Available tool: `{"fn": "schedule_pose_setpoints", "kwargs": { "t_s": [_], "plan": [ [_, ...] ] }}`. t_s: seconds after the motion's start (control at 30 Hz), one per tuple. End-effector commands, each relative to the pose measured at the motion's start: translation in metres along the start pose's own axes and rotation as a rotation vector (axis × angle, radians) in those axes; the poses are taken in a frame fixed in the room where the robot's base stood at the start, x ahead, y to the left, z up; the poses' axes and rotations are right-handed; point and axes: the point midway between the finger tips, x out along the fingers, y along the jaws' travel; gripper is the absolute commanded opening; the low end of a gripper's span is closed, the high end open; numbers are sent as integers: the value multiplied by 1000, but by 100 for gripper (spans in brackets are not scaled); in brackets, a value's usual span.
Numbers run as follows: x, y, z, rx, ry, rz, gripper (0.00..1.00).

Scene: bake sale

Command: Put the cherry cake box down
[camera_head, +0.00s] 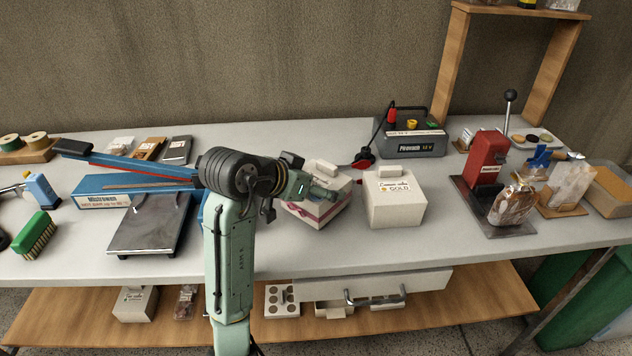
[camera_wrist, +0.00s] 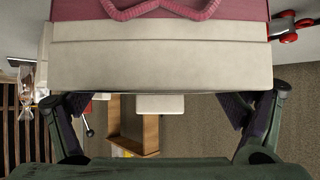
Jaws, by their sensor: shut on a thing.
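My gripper (camera_head: 312,191) is shut on this box, with one finger at each side in the wrist view (camera_wrist: 160,100). The arm partly hides the box in the head view. It is at table level or just above; I cannot tell whether its base touches the table.
A white box labelled "GOLD" (camera_head: 396,201) stands close on the right. Behind are a grey power unit (camera_head: 410,143) and a red-black cable tool (camera_head: 363,158). Bare table (camera_head: 330,256) lies in front.

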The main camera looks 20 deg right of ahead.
Motion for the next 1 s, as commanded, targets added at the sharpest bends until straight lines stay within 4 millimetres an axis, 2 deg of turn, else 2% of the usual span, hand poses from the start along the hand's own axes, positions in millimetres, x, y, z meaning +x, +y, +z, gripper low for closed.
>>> {"fn": "schedule_pose_setpoints", "kwargs": {
  "t_s": [0.7, 0.73, 0.83, 1.0],
  "plan": [
    [7, 0, 10, 1, 2, -1, 67],
    [6, 0, 9, 1, 2, -1, 93],
    [6, 0, 9, 1, 1, -1, 100],
    [6, 0, 9, 0, 1, 0, 100]
  ]
}}
